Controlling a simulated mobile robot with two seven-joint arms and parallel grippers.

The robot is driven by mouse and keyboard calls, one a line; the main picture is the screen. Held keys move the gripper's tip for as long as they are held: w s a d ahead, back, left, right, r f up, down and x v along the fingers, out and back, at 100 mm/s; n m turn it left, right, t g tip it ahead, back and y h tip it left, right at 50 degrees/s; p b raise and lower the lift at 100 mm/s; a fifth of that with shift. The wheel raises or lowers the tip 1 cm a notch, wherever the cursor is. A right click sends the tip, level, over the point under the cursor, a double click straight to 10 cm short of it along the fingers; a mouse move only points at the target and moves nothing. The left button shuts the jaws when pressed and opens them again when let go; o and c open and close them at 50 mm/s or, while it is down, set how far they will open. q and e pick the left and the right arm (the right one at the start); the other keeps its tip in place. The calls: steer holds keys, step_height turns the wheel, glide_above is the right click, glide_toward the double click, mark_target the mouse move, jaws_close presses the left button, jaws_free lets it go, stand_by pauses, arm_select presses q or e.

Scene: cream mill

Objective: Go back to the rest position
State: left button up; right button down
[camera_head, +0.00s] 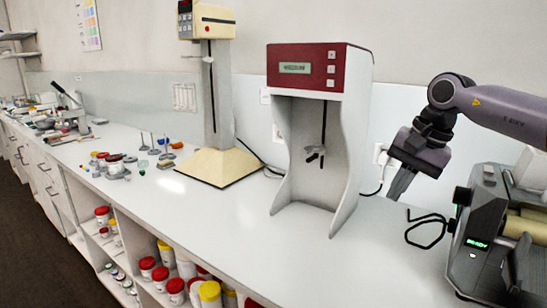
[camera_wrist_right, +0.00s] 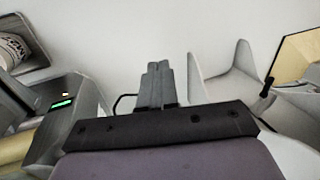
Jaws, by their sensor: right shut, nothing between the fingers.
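My right gripper (camera_head: 399,184) hangs at the right of the head view, pointing down over the bench, between the red-topped machine and the roller machine. Its fingers are together and hold nothing. In the right wrist view the closed fingers (camera_wrist_right: 156,82) show at the middle, with the white bench beyond them. My left gripper is in neither view.
A tall cream stand (camera_head: 217,165) is farther left. The bench front (camera_head: 330,270) is clear. Jars (camera_head: 210,292) fill shelves below.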

steer(key=s+a+f+m+g+y, duration=0.15)
steer(key=a+f+y, duration=0.25)
steer(key=a, duration=0.7)
steer(key=s+a+f+m+t+y, duration=0.15)
steer(key=a+f+y, duration=0.25)
steer(key=a, duration=0.7)
steer(key=s+a+r+m+t+y, duration=0.25)
steer(key=s+a+m+y, duration=0.45)
steer(key=a+m, duration=0.4)
steer(key=s+d+f+m+t+h, duration=0.1)
steer(key=d+f+m+t+h, duration=0.55)
steer(key=m, duration=1.15)
steer(key=d+f+m+t+h, duration=0.5)
steer(key=d+m+h, duration=0.4)
steer(key=m, duration=0.9)
steer(key=s+d+f+m+g+h, duration=0.1)
steer(key=s+d+f+m+g, duration=0.35)
steer(key=s, duration=0.35)
steer(key=s+d+f+m+g, duration=0.4)
steer(key=s+f, duration=0.2)
steer(key=s, duration=0.1)
steer(key=s+d+f+m+g+h, duration=0.1)
steer(key=s+d+f+m+g, duration=0.35)
steer(key=s, duration=0.35)
steer(key=w+a+f+t+y, duration=0.2)
steer(key=w+f+t, duration=0.4)
steer(key=f, duration=0.3)
steer(key=shift+a+f+n+t, duration=0.2)
steer(key=shift+a+n+t, duration=0.2)
steer(key=shift+a+t, duration=0.25)
